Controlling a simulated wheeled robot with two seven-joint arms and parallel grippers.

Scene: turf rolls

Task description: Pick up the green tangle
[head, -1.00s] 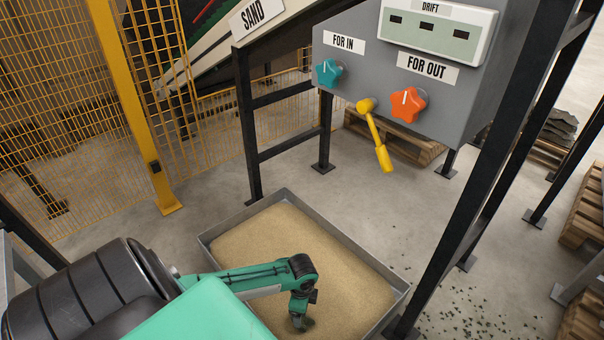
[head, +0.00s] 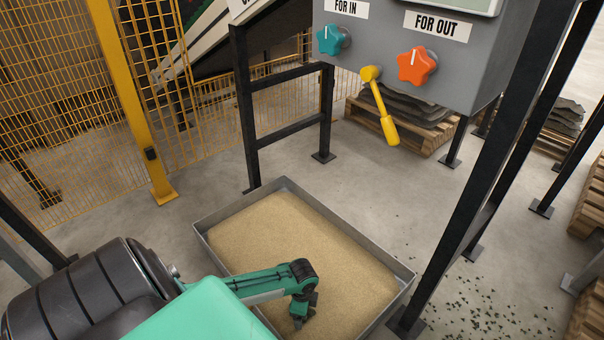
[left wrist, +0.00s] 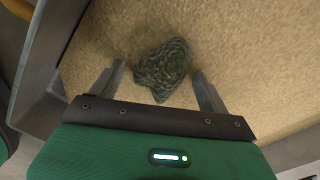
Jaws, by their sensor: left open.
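The green tangle (left wrist: 163,70), a dark green-grey matted lump, lies on the sand in the left wrist view. It sits between and slightly beyond the two fingers of my left gripper (left wrist: 158,74), which is open; contact with the fingers cannot be told. In the head view my left gripper (head: 304,309) points down over the sand in the metal tray (head: 348,229). There I cannot make out the tangle apart from the gripper. My right gripper is in neither view.
The tray's walls surround the sand. A grey control box (head: 460,75) with a teal knob (head: 330,39), an orange knob (head: 414,66) and a yellow lever (head: 382,108) hangs above and behind. Black posts (head: 480,170) stand right of the tray. A yellow mesh fence (head: 60,110) is at left.

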